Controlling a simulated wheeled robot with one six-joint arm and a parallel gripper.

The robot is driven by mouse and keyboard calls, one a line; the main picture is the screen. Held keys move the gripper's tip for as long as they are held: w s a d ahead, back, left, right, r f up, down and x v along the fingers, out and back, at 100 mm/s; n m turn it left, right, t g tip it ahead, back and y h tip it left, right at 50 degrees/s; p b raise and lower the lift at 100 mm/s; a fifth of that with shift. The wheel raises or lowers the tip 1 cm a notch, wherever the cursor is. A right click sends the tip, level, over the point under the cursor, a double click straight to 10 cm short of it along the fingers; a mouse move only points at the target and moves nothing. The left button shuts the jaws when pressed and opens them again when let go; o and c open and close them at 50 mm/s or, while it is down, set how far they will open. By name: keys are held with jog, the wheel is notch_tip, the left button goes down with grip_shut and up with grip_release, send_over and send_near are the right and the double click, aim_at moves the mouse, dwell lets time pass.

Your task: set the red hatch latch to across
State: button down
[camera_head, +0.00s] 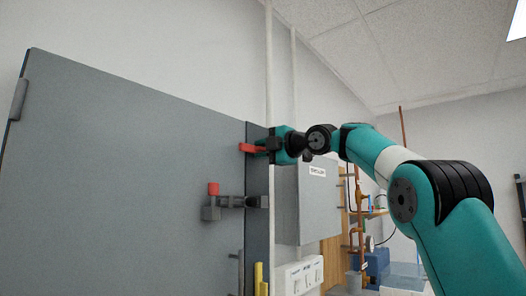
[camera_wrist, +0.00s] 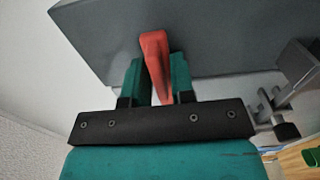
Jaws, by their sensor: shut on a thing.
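The red hatch latch (camera_head: 250,148) is a red bar at the upper right edge of the large grey hatch panel (camera_head: 120,170). In the head view it lies about level and points left over the panel. My gripper (camera_head: 268,146) comes in from the right, shut on the latch. In the wrist view my gripper (camera_wrist: 157,80) has its teal fingers on both sides of the red bar (camera_wrist: 154,48). The far end of the bar sticks out past the fingers. The latch's pivot is hidden behind my gripper in the head view.
Below the latch is a dark grey slide bolt (camera_head: 232,202) with a red knob (camera_head: 213,188). A yellow handle (camera_head: 258,278) stands lower down. A grey labelled box (camera_head: 312,205), white sockets (camera_head: 300,276) and copper pipes (camera_head: 360,215) are on the wall to the right.

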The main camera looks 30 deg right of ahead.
jog(key=c, duration=1.2)
grip_release()
jog(key=shift+s, duration=0.1)
jog(key=b+v, duration=0.4)
jog(key=v, duration=1.3)
jog(key=shift+f, duration=0.1)
